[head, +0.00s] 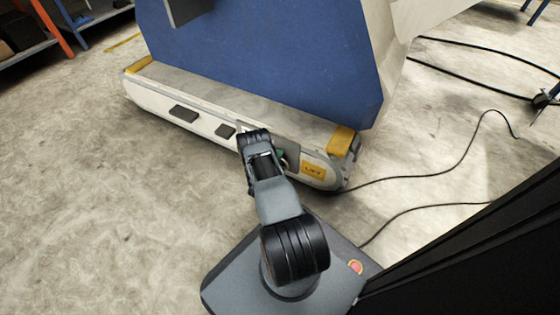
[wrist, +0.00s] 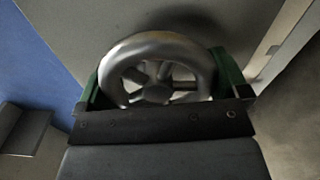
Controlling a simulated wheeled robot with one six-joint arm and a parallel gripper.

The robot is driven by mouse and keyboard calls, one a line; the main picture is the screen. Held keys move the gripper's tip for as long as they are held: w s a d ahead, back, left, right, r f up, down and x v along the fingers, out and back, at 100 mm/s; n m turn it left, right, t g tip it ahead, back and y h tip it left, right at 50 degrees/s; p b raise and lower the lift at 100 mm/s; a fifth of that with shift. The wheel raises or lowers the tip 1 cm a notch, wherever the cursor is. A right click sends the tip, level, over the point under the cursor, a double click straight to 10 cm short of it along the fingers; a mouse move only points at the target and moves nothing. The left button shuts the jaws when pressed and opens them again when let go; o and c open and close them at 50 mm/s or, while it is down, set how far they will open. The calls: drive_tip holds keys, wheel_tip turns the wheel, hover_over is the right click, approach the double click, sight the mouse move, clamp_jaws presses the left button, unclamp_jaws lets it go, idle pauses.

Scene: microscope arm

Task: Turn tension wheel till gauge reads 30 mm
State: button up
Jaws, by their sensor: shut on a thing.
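The tension wheel (wrist: 155,45) is a silver spoked handwheel in front of a grey panel in the wrist view. My gripper (wrist: 160,78) is shut on it, with one green finger on each side of the rim. The lower part of the wheel is hidden behind the dark bar of my gripper. In the head view my gripper (head: 280,155) is at the near side of the low white machine base (head: 180,116), left of the yellow label. My arm covers most of the wheel there. No gauge or reading can be made out in either view.
A large blue panel (head: 260,50) rises above the machine base. A yellow label (head: 313,170) is on the base's near side. Black cables (head: 440,170) run across the floor at right. The concrete floor (head: 90,220) at left is clear.

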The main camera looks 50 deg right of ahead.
drive_tip(key=shift+a+f+n, duration=0.1)
drive_tip(key=shift+f+n, duration=0.05)
drive_tip(key=shift+n, duration=1.55)
drive_tip(key=o, duration=0.6)
drive_tip(key=shift+c, duration=0.2)
